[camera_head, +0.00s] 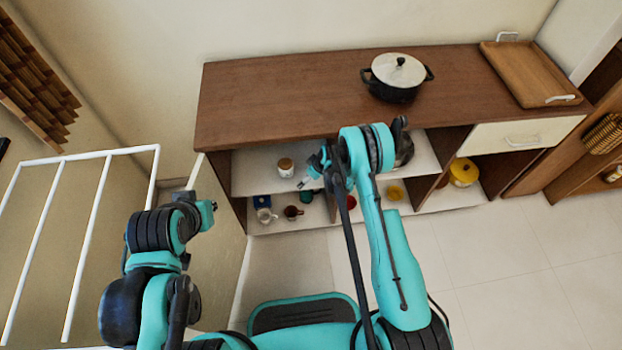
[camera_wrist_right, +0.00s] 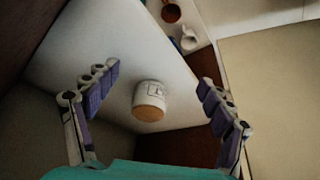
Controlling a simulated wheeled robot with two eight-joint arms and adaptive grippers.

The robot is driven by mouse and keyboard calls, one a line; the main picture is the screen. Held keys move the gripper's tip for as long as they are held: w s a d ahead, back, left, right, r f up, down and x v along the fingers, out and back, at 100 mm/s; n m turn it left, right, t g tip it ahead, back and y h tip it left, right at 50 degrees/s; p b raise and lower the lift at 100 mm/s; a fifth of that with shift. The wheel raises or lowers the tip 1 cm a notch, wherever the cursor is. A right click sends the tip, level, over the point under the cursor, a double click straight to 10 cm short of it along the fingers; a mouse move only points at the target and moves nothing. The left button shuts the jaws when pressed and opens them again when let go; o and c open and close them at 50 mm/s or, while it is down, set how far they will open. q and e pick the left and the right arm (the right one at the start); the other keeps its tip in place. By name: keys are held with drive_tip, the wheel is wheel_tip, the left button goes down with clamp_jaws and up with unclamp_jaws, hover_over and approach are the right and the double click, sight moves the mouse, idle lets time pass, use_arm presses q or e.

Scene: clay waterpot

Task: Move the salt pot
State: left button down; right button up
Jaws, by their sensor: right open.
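The salt pot is a small white jar (camera_head: 286,168) with a brown end, standing on the cabinet's upper open shelf. In the right wrist view the salt pot (camera_wrist_right: 150,96) lies between my spread fingers, its brown end toward the camera. My right gripper (camera_head: 309,180) reaches into the shelf from the right, just beside the pot. In the wrist view my right gripper (camera_wrist_right: 159,77) is open, with clear gaps between both fingers and the pot. My left arm is folded at the left; its fingers do not show.
The wooden cabinet (camera_head: 290,95) carries a black pot with a white lid (camera_head: 398,75) and a wooden tray (camera_head: 527,75) on top. Cups (camera_head: 292,212) and a blue item (camera_head: 262,201) stand on the lower shelf. A white rail (camera_head: 88,240) stands at left.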

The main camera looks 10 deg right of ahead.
sight(287, 164)
drive_tip(key=w+a+b, duration=0.1)
drive_tip(key=w+a, duration=0.2)
drive_tip(key=w, duration=0.1)
drive_tip(key=w+a+b, duration=0.2)
drive_tip(key=w+a, duration=0.2)
drive_tip(key=shift+w+a+f, duration=0.1)
drive_tip(key=shift+a+f, duration=0.05)
drive_tip(key=shift+a, duration=0.15)
drive_tip(key=shift+b+x, duration=0.6)
drive_tip(key=shift+x, duration=0.4)
drive_tip(key=shift+f, duration=0.35)
drive_tip(key=c, duration=1.4)
drive_tip(key=shift+c, duration=0.2)
drive_tip(key=shift+a, duration=0.15)
